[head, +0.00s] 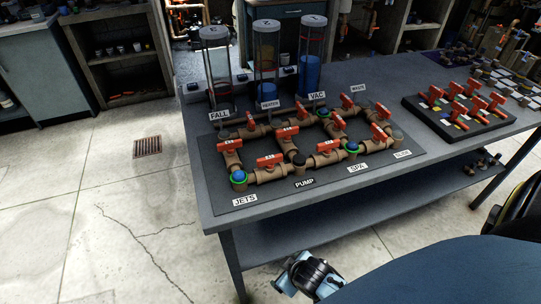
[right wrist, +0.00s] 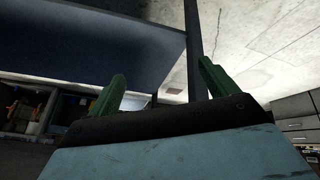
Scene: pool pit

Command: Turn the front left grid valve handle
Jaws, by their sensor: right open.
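A brown pipe grid with several red valve handles lies on a dark mat (head: 215,172) on the grey table in the head view. The front left red handle (head: 270,161) lies along the front pipe, between the JETS and PUMP labels. Another red handle (head: 231,144) is on the left side pipe. My right gripper (right wrist: 162,72) shows in the right wrist view with its green fingers apart and nothing between them. It is low by the table's underside, away from the handles. My left gripper is not in view.
Three clear cylinders (head: 266,65) stand behind the grid, with FALL, HEATER and VAC labels before them. A second board (head: 430,112) with red handles is at the right. Table legs and a lower shelf (head: 330,222) are below. Floor at the left is clear.

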